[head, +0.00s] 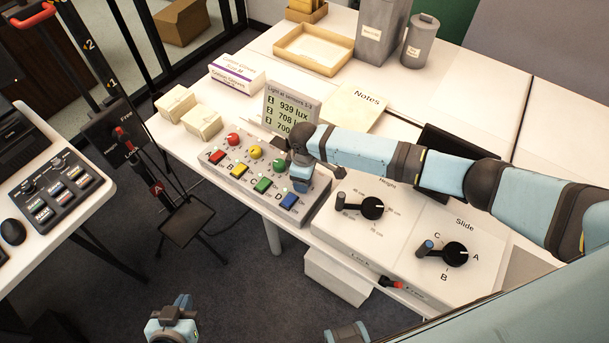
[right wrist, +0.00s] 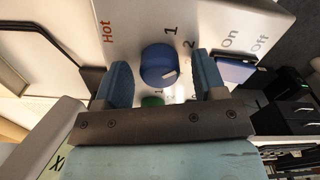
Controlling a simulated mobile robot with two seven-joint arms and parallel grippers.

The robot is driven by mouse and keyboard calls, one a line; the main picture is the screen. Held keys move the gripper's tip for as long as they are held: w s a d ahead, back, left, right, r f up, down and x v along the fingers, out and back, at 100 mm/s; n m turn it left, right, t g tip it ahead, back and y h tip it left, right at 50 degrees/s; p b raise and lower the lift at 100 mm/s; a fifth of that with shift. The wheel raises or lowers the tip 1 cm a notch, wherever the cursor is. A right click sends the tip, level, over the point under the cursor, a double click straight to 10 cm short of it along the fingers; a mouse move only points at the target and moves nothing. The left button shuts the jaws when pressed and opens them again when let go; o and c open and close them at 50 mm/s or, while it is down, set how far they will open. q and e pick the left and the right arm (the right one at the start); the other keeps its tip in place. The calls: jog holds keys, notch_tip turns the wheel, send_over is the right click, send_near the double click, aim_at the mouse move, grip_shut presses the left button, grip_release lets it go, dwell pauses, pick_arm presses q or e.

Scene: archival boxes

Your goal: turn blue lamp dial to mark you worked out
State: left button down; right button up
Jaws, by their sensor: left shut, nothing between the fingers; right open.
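The blue dial (right wrist: 158,63) sits on a pale panel in the right wrist view, its white line toward the lower right. A "1" is printed above it and a "2" to its upper right. My right gripper (right wrist: 160,62) is open, with one finger on each side of the dial; contact is not clear. In the head view the right wrist covers the blue dial on the lamp panel (head: 225,170). Red (head: 233,139), yellow (head: 255,152) and green (head: 280,165) dials show there. The light display (head: 290,108) reads 939, 708 and a partly hidden 700-something. My left gripper (head: 181,301) is shut and empty, low, away from the panel.
Letter buttons A to D line the panel's front; the blue one (head: 288,201) is beside my right wrist. Height (head: 372,208) and Slide (head: 456,253) dials lie to the right. A Notes pad (head: 352,105) and glove box (head: 237,74) lie behind.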

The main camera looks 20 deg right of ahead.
notch_tip(320, 180, up, 14)
dwell(0.5)
jog(key=shift+f, duration=0.1)
jog(key=s+a+f+y, duration=0.1)
jog(key=s+a, duration=0.1)
jog(key=s+a+f+t+y+p, duration=0.1)
jog(key=s+a+f, duration=0.1)
jog(key=s+a+f+m+t+y, duration=0.1)
jog(key=s+a+f, duration=0.1)
jog(key=shift+a+f+y, duration=0.15)
jog(key=shift+a+y, duration=0.1)
jog(key=shift+y, duration=0.05)
jog(key=s+d+m+t+p, duration=0.1)
jog(key=s+d+m+t, duration=0.1)
jog(key=s, duration=0.4)
jog(key=s+d+f+m+t+p, duration=0.1)
jog(key=s+d+m+t, duration=0.1)
jog(key=s+d+t, duration=0.2)
jog(key=s+d+f+m+t+p, duration=0.1)
jog(key=s+d+m+t+p, duration=0.1)
jog(key=s, duration=0.6)
jog(key=shift+s+d+f+m+t, duration=0.1)
jog(key=shift+s+d+m+t, duration=0.15)
jog(key=shift+d, duration=0.2)
jog(key=shift+s+d+m+t, duration=0.15)
jog(key=shift+d+m+t, duration=0.1)
jog(key=shift+d, duration=0.15)
